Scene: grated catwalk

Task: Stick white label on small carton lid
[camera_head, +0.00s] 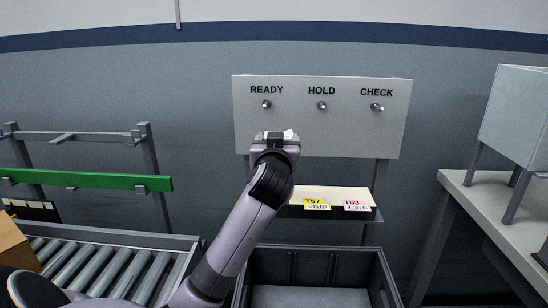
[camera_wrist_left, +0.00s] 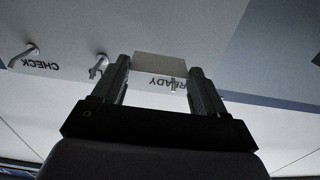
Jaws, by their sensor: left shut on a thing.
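My left gripper (camera_head: 277,136) is raised in front of the wall panel, its arm rising from the bottom of the head view. It is shut on a small white label (camera_head: 288,134). In the left wrist view the white label (camera_wrist_left: 160,63) spans the gap between the two fingertips. A brown carton (camera_head: 14,246) is cut off by the left edge of the head view, beside the rollers. I cannot tell its size, and its lid is not clearly seen. My right gripper is not in view.
A panel (camera_head: 340,135) carries READY, HOLD and CHECK switches. Below it, a shelf (camera_head: 335,193) holds a yellow T57 label (camera_head: 317,204) and a pink T63 label (camera_head: 356,205). A dark bin (camera_head: 378,265) stands beneath. A roller conveyor (camera_head: 110,270) is left, a table (camera_head: 470,190) right.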

